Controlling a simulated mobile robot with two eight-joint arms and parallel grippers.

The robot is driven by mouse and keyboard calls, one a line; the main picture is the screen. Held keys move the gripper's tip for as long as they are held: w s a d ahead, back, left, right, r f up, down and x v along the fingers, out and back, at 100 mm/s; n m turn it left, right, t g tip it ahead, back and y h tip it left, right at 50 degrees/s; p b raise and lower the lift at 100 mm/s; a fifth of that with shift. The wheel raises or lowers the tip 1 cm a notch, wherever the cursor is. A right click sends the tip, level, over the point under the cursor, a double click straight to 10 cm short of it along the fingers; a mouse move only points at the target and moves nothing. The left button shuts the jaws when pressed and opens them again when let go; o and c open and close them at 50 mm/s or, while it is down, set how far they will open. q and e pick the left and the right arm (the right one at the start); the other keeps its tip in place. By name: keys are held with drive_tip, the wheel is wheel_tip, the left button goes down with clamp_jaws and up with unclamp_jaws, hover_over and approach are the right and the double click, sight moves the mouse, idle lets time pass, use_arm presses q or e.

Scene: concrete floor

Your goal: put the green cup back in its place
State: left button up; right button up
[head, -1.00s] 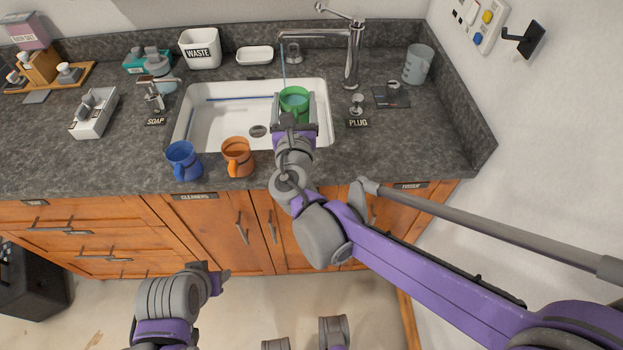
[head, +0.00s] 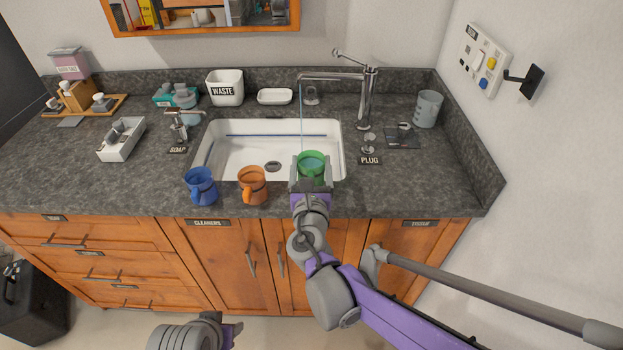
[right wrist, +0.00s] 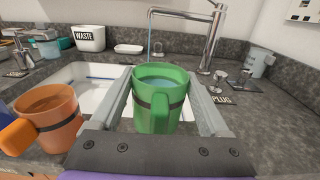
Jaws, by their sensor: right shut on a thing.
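The green cup (head: 312,167) is held upright over the front right edge of the white sink (head: 240,145). It has a dark band and a handle facing my wrist, and liquid shows inside it. My right gripper (head: 311,183) is shut on the green cup; in the right wrist view the cup (right wrist: 161,97) sits between its two fingers. A blue cup (head: 203,186) and an orange cup (head: 253,185) stand on the counter in front of the sink, left of the green one. My left gripper (head: 232,334) is low at the bottom edge, mostly cut off.
Water runs in a thin stream from the tap (head: 335,76) behind the cup. The counter (head: 420,190) right of the gripper is clear.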

drive_tip(key=shift+f+b, duration=0.3)
drive_tip(key=shift+f, duration=1.55)
drive_tip(key=shift+f, duration=0.2)
drive_tip(key=o, duration=1.5)
drive_tip(key=shift+c, duration=0.2)
